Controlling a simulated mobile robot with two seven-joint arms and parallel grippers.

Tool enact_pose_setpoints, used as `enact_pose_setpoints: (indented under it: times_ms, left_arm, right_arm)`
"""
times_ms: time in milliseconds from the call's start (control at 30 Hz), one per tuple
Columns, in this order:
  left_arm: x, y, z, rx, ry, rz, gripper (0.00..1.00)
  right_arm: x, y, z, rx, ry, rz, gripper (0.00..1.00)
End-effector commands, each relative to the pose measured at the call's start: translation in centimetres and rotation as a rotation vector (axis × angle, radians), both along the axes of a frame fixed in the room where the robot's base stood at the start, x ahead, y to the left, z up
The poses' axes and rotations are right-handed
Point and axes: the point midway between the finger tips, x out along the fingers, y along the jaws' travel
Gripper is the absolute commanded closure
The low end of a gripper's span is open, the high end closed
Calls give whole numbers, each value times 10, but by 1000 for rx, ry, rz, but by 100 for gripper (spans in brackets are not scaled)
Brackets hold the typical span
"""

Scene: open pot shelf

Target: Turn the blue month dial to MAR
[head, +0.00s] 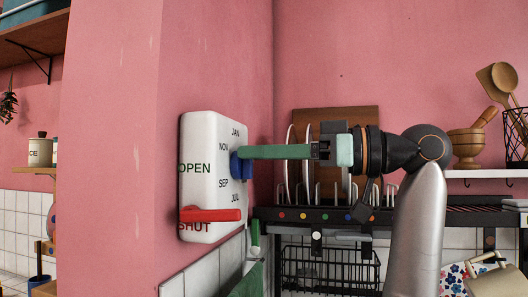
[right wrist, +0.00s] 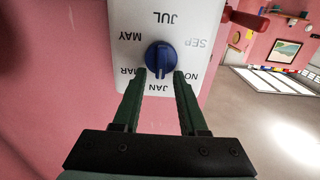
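The blue month dial (head: 237,168) sits on the side of a white box (head: 210,140) fixed to a pink wall. In the right wrist view the dial (right wrist: 160,57) is ringed by month labels, with JUL at the top, JAN at the bottom and MAR at the lower left. Its raised ridge runs roughly along the JUL–JAN line; I cannot tell which end points. My right gripper (head: 244,153) has green fingers reaching left to the dial. In the wrist view its fingertips (right wrist: 161,73) are apart, one on each side of the dial's lower part; contact is unclear. My left gripper is out of view.
A red lever (head: 210,215) juts from the box below the dial, by SHUT. A dark rack (head: 335,217) with plates and a wooden board (head: 360,115) stands behind my right arm. A shelf with a mortar (head: 466,145) and wooden spoons (head: 497,80) is at the right.

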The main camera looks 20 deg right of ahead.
Motion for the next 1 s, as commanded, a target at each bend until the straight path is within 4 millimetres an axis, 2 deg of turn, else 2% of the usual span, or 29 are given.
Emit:
enact_pose_setpoints:
  times_ms: [67,333,1000]
  left_arm:
    - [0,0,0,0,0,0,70]
    - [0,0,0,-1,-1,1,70]
    - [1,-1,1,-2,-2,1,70]
  right_arm:
    - [0,0,0,0,0,0,68]
    - [0,0,0,0,0,0,99]
    - [0,-1,0,20,29,-2,100]
